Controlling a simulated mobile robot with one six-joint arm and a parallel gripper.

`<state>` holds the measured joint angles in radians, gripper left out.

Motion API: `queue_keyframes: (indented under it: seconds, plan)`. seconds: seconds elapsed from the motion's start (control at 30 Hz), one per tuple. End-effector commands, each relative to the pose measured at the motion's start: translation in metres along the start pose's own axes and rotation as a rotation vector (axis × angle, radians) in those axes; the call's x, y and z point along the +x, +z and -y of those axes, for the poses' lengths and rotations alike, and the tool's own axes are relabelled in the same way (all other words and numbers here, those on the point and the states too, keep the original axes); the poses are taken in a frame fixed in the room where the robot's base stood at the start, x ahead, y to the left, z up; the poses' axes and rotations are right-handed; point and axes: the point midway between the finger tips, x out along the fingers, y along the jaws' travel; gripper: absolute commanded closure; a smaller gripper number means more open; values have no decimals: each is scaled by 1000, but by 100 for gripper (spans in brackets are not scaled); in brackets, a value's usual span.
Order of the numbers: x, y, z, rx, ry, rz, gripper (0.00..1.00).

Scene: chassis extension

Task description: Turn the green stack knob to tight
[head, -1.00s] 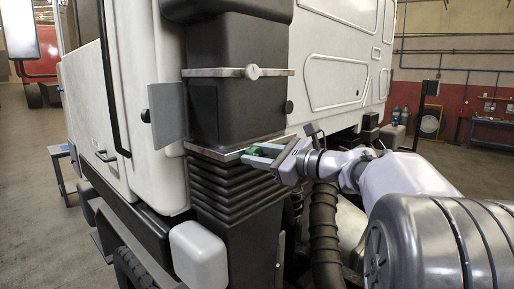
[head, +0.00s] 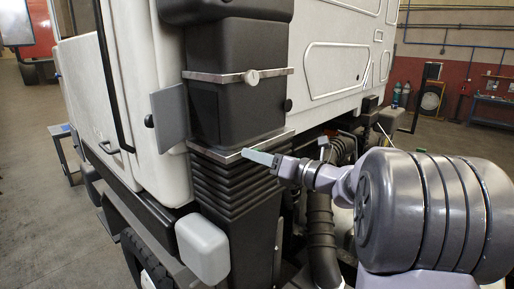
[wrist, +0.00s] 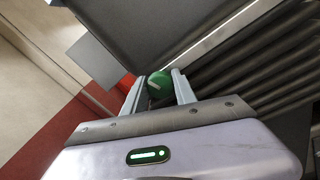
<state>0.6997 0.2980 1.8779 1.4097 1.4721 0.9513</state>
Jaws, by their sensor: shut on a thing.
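The green stack knob (wrist: 159,84) sits between the two fingers of my gripper (wrist: 158,92) in the wrist view. A pale mark shows on its face. My gripper is shut on it, one finger on each side. In the head view my gripper (head: 262,158) reaches in from the right to the metal band (head: 236,153) above the ribbed black stack section (head: 238,190). There its fingers overlap edge-on and hide the knob. I cannot read any tight or loose label.
A pale knob (head: 251,76) sits on the upper band of the black stack (head: 240,110). A grey flap (head: 168,118) sticks out at its left. The white cab (head: 335,65) stands behind. A corrugated hose (head: 321,235) hangs below my arm.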

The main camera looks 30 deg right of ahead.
Motion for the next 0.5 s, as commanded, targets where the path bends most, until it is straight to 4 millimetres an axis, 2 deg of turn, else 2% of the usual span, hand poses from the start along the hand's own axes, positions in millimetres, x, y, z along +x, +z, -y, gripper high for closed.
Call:
queue_keyframes:
  seconds: [0.03, 0.5]
  plan:
    - [0, 4, -2, 21, 2, 5, 100]
    - [0, 2, 0, 141, 6, 18, 100]
